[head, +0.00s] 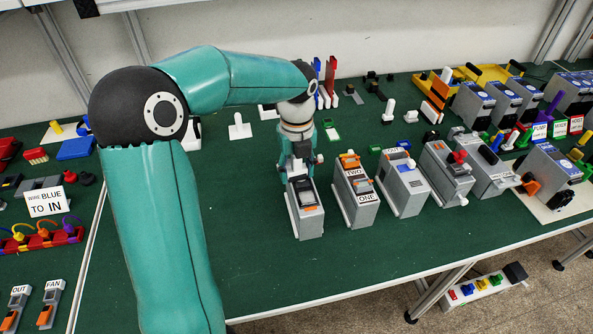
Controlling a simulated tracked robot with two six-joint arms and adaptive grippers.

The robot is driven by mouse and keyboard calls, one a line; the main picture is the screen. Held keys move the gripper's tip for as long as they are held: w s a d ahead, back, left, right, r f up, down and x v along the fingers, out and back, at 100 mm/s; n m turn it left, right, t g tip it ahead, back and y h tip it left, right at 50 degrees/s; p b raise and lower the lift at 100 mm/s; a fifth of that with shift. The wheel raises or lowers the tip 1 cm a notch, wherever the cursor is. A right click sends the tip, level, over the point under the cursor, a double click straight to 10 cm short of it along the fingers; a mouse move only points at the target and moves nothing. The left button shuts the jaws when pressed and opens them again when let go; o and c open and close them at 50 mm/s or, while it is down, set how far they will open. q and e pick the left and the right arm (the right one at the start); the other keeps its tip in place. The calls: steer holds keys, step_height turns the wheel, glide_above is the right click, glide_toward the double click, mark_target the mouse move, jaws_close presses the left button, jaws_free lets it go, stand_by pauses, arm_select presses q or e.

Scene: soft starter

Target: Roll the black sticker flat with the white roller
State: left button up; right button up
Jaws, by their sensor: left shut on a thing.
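My left gripper (302,172) points down over the leftmost grey unit (308,222) of the front row. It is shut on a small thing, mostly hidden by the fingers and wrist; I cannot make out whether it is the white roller. I cannot tell whether the held thing touches the unit. A white T-shaped piece (239,130) stands on the mat behind and left of the gripper. My right gripper is not in view.
More grey units stand close by on the right, the nearest one labelled TWO and ONE (358,200). A blue-red upright rack (326,82) is behind. The green mat in front is clear.

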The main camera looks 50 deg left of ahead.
arm_select(q)
steer(key=shift+r+p, duration=1.05)
steer(key=shift+r, duration=0.5)
